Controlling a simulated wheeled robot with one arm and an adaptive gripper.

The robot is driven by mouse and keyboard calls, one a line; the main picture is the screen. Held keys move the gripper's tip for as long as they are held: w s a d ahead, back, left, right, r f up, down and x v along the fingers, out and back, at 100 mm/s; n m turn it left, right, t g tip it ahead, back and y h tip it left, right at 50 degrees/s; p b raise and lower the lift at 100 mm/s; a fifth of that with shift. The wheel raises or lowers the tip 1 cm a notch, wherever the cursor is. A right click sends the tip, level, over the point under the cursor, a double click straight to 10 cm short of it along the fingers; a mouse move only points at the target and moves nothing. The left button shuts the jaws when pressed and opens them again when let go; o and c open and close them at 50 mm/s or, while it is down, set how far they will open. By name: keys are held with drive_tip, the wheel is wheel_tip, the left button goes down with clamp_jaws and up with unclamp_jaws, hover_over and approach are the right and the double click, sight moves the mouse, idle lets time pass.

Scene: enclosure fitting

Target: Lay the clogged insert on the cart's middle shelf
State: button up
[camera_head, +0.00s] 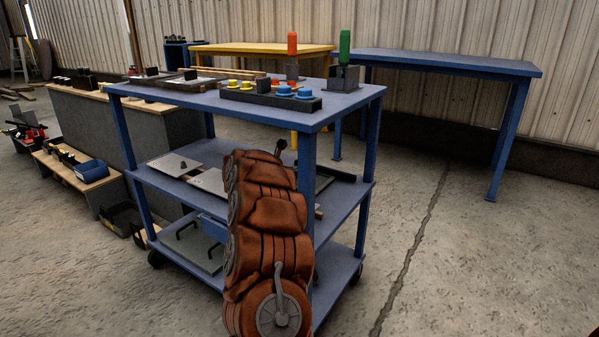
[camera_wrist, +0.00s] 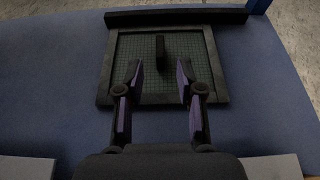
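The clogged insert (camera_wrist: 205,65), a square dark frame with a greenish mesh and an upright black handle (camera_wrist: 162,47), lies flat on a blue shelf (camera_wrist: 55,80) in the wrist view. My gripper (camera_wrist: 160,76) is open over the insert's near half. Its two fingers are apart, with the handle just beyond the fingertips and nothing between them. In the head view the blue cart (camera_head: 375,95) stands in the centre, and my arm reaches in at its middle shelf (camera_head: 345,197). The arm hides my gripper and most of the insert there.
Grey plates (camera_head: 174,164) lie on the middle shelf's left part. A dark bar (camera_wrist: 175,17) lies along the insert's far side. The cart's top holds a block with blue knobs (camera_head: 270,99) and red and green-handled tools. A corner post (camera_wrist: 258,6) stands close beyond the bar.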

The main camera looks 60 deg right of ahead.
drive_tip(key=shift+p+v, duration=0.3)
drive_tip(key=shift+v, duration=1.9)
